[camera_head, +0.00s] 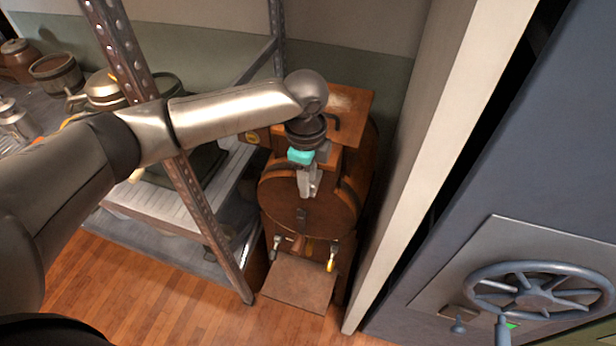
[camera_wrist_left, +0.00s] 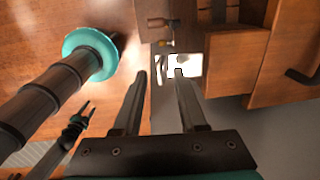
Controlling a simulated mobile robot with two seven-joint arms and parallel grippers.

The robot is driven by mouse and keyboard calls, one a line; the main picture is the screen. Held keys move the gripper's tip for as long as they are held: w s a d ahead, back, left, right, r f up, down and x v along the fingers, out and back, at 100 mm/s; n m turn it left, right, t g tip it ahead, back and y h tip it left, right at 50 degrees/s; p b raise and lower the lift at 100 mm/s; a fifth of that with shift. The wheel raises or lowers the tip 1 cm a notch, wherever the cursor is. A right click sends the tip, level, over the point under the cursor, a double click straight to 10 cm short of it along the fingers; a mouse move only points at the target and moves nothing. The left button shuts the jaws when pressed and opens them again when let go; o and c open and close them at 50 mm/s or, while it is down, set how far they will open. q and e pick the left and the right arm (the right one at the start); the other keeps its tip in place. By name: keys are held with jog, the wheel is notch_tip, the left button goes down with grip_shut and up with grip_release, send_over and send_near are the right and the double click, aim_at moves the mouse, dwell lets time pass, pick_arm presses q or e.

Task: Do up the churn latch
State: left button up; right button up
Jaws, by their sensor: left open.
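The churn (camera_head: 285,198) is a brown wooden barrel standing on end-frame supports between the shelf and a pale post. A square wooden lid board (camera_head: 345,100) with a dark handle is on its top. My left gripper (camera_head: 308,192) points down in front of the barrel's round face and hides part of it. In the left wrist view, the left gripper (camera_wrist_left: 160,76) is open, its two fingers apart. A small bright metal plate (camera_wrist_left: 188,63) shows by the tip of the right finger; whether they touch I cannot tell. I cannot tell which fitting is the latch.
A metal shelf upright (camera_head: 190,190) stands close left of the churn, and my left arm reaches over the shelf. A pale post (camera_head: 400,190) stands close to the right. Beyond it is a blue-grey door with a handwheel (camera_head: 540,290). Small fittings (camera_head: 331,264) and a board (camera_head: 300,283) are below the barrel.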

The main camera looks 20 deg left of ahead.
pick_arm(q)
grip_shut()
dwell(0.4)
